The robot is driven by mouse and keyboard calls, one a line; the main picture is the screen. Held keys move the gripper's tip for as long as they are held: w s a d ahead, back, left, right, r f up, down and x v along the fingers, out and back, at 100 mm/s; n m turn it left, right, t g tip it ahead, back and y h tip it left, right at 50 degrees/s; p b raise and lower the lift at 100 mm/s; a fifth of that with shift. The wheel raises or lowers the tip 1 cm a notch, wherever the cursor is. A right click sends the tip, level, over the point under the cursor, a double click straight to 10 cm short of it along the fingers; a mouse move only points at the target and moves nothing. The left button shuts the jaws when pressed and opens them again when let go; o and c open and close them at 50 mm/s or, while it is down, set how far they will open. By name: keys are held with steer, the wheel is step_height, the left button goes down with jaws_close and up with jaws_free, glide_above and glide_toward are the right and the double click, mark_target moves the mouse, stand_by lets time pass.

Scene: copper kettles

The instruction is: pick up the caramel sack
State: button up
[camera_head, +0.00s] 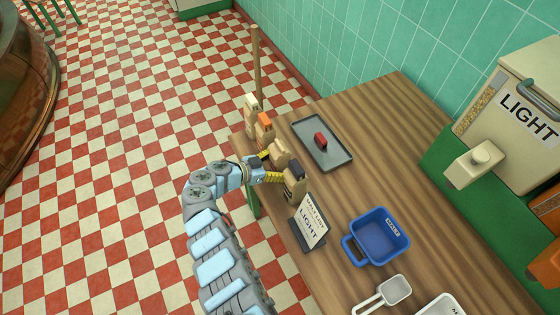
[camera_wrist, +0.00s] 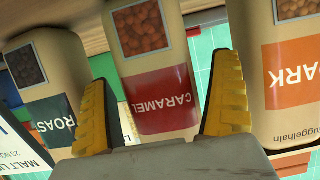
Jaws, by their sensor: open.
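The caramel sack (camera_wrist: 150,60) is pale with a red CARAMEL label and a window of brown contents. It fills the middle of the wrist view, upside down there. In the head view the tan sack (camera_head: 279,153) in front of my gripper seems to be it. My gripper (camera_wrist: 162,75) is open, with one yellow finger on each side of the sack, and gaps show between fingers and sack. In the head view my gripper (camera_head: 269,166) reaches the row of sacks from the left. How deep the sack sits between the fingers is unclear.
A ROAST sack (camera_wrist: 50,75) and an orange-labelled sack ending in ARK (camera_wrist: 290,70) stand close on either side. A LIGHT sign (camera_head: 311,222), blue bin (camera_head: 378,238), scoop (camera_head: 393,291) and grey tray (camera_head: 310,130) with a red block (camera_head: 320,141) are on the wooden table (camera_head: 385,115).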

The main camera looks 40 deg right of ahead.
steer(key=c, duration=1.4)
steer(key=shift+o, duration=0.2)
